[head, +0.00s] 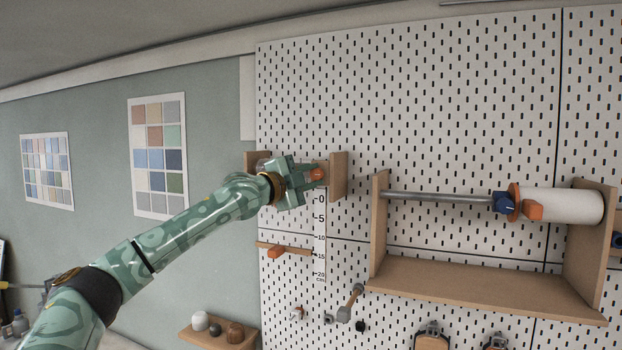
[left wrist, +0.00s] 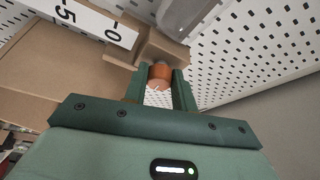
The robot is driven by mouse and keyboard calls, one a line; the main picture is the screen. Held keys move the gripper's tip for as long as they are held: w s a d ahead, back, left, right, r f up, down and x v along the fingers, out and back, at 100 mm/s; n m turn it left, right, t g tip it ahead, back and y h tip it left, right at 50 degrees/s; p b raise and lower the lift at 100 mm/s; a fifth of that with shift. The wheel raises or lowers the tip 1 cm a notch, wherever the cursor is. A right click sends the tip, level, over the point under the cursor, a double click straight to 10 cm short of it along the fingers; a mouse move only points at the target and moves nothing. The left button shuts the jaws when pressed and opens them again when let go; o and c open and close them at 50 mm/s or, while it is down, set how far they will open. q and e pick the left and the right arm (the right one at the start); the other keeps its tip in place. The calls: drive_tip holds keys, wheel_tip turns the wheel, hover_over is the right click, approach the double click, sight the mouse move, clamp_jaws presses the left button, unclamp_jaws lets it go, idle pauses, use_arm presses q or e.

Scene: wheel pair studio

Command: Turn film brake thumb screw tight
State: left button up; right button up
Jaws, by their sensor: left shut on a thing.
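An orange round knob, the thumb screw (head: 318,174), sits against a wooden bracket (head: 338,176) on the pegboard. My left gripper (head: 313,177) is shut on it from the left. In the left wrist view the orange thumb screw (left wrist: 159,76) lies between my two green fingers (left wrist: 160,88), its round face showing, with a wooden block (left wrist: 150,45) just behind it. Part of the knob is hidden by the fingers in the head view. My right gripper is not in view.
A wooden holder (head: 480,284) at right carries a metal rod (head: 435,196), a dark blue collar (head: 503,203), an orange block (head: 533,210) and a white roll (head: 570,205). A ruler (head: 320,235) hangs below my gripper. A small shelf (head: 225,337) with knobs is at lower left.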

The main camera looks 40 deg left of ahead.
use_arm(q)
drive_tip(key=shift+m+g, duration=0.6)
drive_tip(key=shift+m, duration=0.9)
drive_tip(key=o, duration=1)
drive_tip(key=shift+d, duration=0.1)
drive_tip(key=shift+r, duration=0.1)
drive_tip(key=shift+s, duration=0.1)
drive_tip(key=shift+s+a+b, duration=0.2)
drive_tip(key=shift+s+b, duration=0.85)
drive_tip(key=shift+s, duration=1.65)
drive_tip(key=shift+s+a+b, duration=0.25)
drive_tip(key=shift+s+b, duration=0.8)
drive_tip(key=shift+s, duration=1.65)
drive_tip(key=shift+s+a+b, duration=0.2)
drive_tip(key=shift+s+b, duration=0.85)
drive_tip(key=shift+s, duration=1.65)
